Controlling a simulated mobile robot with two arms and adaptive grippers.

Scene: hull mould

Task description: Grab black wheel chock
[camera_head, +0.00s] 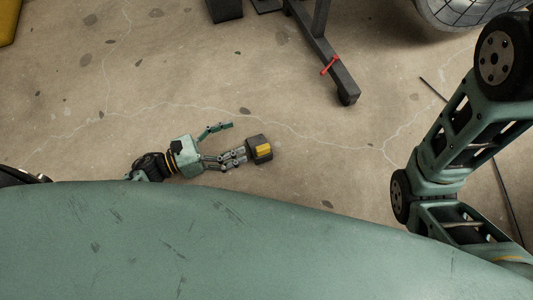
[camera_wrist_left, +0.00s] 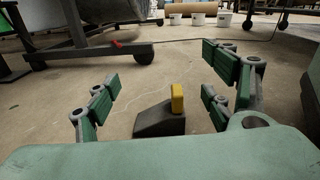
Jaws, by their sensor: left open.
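The black wheel chock (camera_head: 262,155), a dark wedge with a yellow block on it, sits on the concrete floor. In the left wrist view the chock (camera_wrist_left: 160,122) shows between my spread fingers, with its yellow part upright. My left gripper (camera_head: 231,141) is open and empty. In the head view the chock is just right of the lower finger's tip; I cannot tell whether they touch. In the left wrist view the gripper (camera_wrist_left: 165,85) has green-padded fingers on both sides. My right arm shows at the right of the head view, but its gripper is out of view.
A dark metal stand leg (camera_head: 325,55) with a red handle (camera_head: 329,65) is on the floor beyond the chock. A round gridded object (camera_head: 465,10) is at the top right. White buckets (camera_wrist_left: 198,19) stand far back. Floor around the chock is clear.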

